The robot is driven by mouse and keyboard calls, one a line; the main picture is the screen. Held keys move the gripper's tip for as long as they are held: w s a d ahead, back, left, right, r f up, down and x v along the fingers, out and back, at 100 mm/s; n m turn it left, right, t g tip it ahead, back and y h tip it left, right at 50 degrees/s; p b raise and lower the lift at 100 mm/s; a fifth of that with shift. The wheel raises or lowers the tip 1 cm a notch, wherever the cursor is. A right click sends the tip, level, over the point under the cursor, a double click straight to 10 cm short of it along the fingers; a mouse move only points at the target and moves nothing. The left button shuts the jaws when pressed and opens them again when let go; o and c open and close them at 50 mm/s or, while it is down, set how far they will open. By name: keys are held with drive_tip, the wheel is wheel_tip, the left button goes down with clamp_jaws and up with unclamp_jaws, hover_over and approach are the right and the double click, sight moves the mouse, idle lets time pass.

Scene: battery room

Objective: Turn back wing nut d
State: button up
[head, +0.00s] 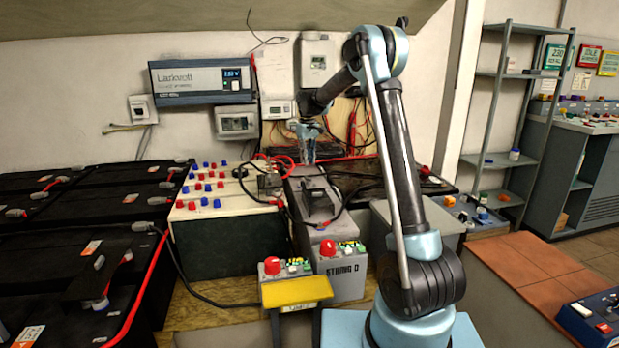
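My gripper (310,157) points down over the back end of a long grey battery unit. It is small and dark here, and I cannot tell whether its fingers are open or shut. The grey unit's front (343,286) carries a black label that seems to end in "D". A red knob (328,248) sits on its front top edge, beside small green and yellow parts. I cannot make out wing nut d; it may be too small or hidden near my gripper.
A white panel (203,213) with red and blue knobs stands left of the grey unit. Black batteries (70,255) with cables fill the left. A yellow plate (297,291) is in front. Red and black cables (277,160) run close to my gripper. Shelves (498,120) stand at right.

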sight(307, 180)
wheel_tip(307, 180, down, 8)
idle(0.4)
